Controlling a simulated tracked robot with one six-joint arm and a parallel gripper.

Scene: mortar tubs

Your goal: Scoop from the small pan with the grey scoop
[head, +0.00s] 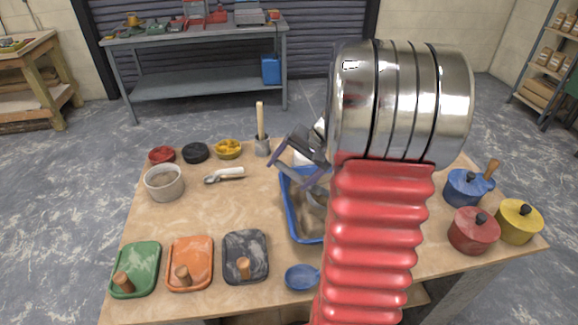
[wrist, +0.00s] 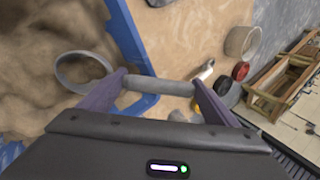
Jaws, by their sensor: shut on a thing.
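My gripper (head: 298,168) has purple fingers and is shut on the handle of the grey scoop (head: 316,203). In the wrist view, the handle (wrist: 157,86) lies between the fingertips (wrist: 158,88), and the round scoop head (wrist: 62,72) shows against brown grainy material. That material fills a blue-rimmed tub (head: 293,222), partly hidden by my arm. I cannot tell whether the scoop touches the material or holds any. A small round beige pan (head: 164,195) with brown contents stands at the left of the table; it also shows in the wrist view (wrist: 256,43).
Green (head: 135,270), orange (head: 190,264) and dark (head: 245,258) trays with wooden knobs line the front. Lidded pots, one red (head: 472,233), stand right. A white-handled tool (head: 226,174) lies near clear table at centre left.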

